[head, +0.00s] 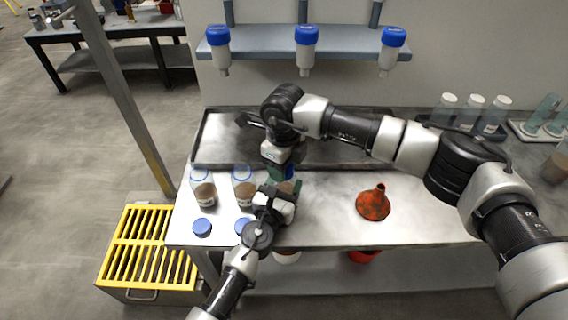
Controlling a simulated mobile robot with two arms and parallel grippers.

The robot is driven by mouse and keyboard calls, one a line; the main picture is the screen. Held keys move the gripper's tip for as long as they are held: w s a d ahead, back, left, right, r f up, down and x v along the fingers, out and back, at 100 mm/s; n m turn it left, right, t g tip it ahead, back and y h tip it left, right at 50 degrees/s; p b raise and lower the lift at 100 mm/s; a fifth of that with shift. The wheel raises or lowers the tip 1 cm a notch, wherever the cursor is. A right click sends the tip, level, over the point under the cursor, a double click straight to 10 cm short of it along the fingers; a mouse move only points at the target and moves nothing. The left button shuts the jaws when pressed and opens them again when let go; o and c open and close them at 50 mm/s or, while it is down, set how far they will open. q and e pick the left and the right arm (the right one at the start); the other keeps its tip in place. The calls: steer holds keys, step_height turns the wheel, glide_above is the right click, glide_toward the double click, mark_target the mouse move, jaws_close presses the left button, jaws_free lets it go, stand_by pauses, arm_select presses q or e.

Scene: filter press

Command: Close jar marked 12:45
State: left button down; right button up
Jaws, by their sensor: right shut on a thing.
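Two clear jars with brown contents stand on the steel bench: a left jar (203,190) and a middle jar (243,188). A blue lid (202,227) lies in front of the left jar, and another blue lid (242,225) in front of the middle one. A third jar (290,187) is mostly hidden between my grippers. My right gripper (286,173) points down above it, shut on what looks like a blue lid, largely hidden. My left gripper (281,192) is at the third jar's side; its fingers are hidden. The time labels are too small to read.
An orange-red funnel (373,203) stands right of the jars. A shallow dark tray (218,150) lies behind. Blue-capped bottles (306,45) hang on the rack above. White-capped bottles (470,110) stand at the back right. A yellow grate (150,250) is left of the bench.

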steer(key=shift+m, duration=1.2)
steer(key=o, duration=1)
steer(key=shift+r, duration=2.25)
steer(key=shift+c, duration=0.3)
steer(key=shift+r, duration=1.75)
